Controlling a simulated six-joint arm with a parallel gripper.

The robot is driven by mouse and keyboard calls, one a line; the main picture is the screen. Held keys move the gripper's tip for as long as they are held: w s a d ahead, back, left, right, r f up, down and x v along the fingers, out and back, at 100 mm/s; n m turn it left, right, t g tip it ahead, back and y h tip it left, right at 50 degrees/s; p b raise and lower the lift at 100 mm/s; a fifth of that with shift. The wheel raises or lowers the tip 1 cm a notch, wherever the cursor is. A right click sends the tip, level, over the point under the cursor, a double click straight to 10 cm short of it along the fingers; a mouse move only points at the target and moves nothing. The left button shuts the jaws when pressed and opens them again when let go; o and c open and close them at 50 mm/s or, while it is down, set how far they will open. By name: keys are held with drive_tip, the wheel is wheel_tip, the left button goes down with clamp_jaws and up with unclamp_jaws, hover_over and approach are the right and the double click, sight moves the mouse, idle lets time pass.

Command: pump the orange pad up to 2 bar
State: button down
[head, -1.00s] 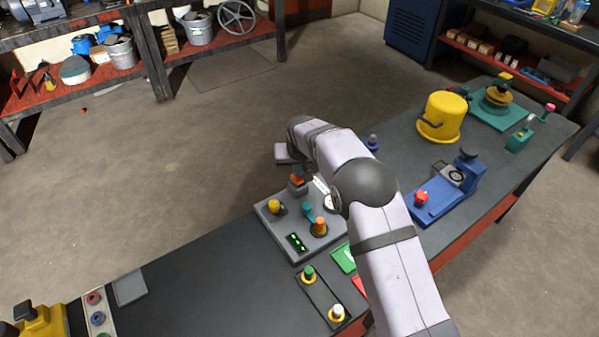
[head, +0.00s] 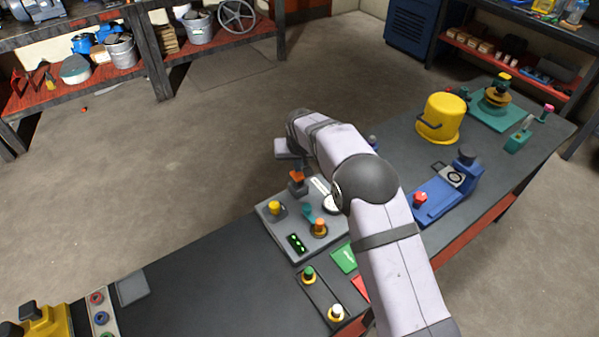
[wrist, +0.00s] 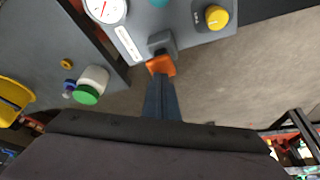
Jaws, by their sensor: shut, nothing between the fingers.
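The orange pad (head: 297,176) sits on a grey post at the far corner of a grey panel (head: 272,231). In the wrist view the orange pad (wrist: 161,65) is just beyond my fingertips. My gripper (head: 299,165) is shut and empty, pointing down right above the pad. In the wrist view its dark fingers (wrist: 160,78) overlap the pad's near edge, and I cannot tell whether they touch it. A round white gauge (wrist: 105,9) shows at the top of the wrist view, its reading too small to tell. My arm partly hides the gauge (head: 331,204) in the head view.
A yellow knob (head: 275,207), a teal lever (head: 307,210), an orange knob (head: 320,225) and a green-lit display (head: 297,242) are on the panel. A yellow bucket (head: 440,118) and a blue device (head: 447,187) stand to the right.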

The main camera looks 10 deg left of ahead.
sight(299, 175)
drive_tip(key=shift+f, duration=0.15)
drive_tip(key=shift+f+b, duration=1.05)
drive_tip(key=shift+f, duration=0.3)
drive_tip(key=shift+r, duration=0.2)
drive_tip(key=shift+r+p, duration=0.95)
drive_tip(key=shift+r, duration=0.4)
drive_tip(key=shift+r+p, duration=1.9)
drive_tip(key=shift+r, duration=1.05)
